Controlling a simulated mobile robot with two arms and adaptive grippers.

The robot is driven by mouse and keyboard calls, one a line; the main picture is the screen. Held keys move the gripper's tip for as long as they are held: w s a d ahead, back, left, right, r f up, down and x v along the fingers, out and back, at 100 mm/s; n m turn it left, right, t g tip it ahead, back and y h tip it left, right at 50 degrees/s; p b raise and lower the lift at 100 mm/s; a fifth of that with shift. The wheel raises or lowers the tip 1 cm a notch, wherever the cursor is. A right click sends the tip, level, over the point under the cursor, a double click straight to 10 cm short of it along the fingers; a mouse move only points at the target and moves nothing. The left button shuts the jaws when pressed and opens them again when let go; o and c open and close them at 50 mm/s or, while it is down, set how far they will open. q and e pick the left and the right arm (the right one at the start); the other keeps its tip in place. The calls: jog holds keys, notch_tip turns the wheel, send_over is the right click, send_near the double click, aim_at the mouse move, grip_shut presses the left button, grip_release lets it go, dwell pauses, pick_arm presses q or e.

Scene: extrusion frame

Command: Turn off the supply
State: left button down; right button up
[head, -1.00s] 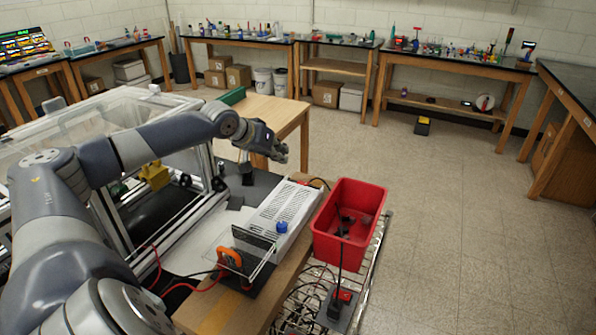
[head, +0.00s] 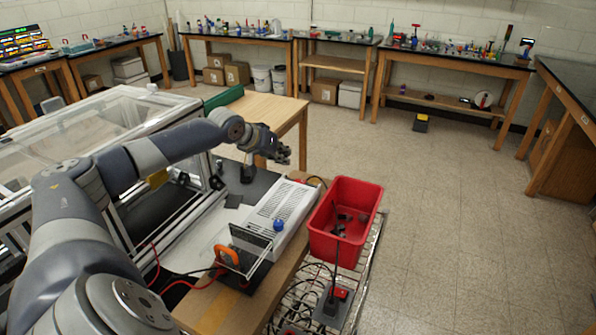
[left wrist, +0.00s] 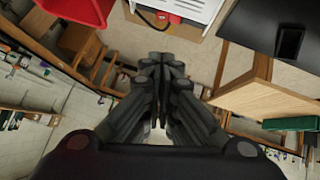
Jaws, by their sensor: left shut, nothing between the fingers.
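The supply is a long white box with a slotted top (head: 281,206), on the wooden bench beside the red bin. A blue knob (head: 278,225) shows near its front end. In the left wrist view the white box (left wrist: 203,9) is cut off at the top edge, with a red part (left wrist: 168,16) and a dark cable at its end. I cannot tell whether the red part is a switch. My left gripper (head: 284,155) is shut and empty, in the air beyond the far end of the box; its closed fingers (left wrist: 163,64) are apart from the box. My right gripper is out of view.
A red bin (head: 325,245) with dark items stands right of the supply. A clear panel with an orange clamp (head: 227,256) and red and black cables stands at its near end. The framed clear enclosure (head: 110,112) is left. A wooden table (head: 262,108) stands beyond.

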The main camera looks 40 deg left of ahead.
pick_arm(q)
jog(key=p, duration=0.2)
send_over(300, 182)
jog(key=s, duration=0.1)
jog(key=f, duration=0.4)
jog(key=shift+a+f, duration=0.3)
jog(key=shift+a, duration=0.1)
jog(key=f+p, duration=0.1)
jog(key=f, duration=0.2)
jog(key=shift+d+f+p, duration=0.1)
jog(key=shift+d+p, duration=0.25)
jog(key=shift+d, duration=0.05)
jog(key=shift+f, duration=0.35)
jog(key=shift+w, duration=0.1)
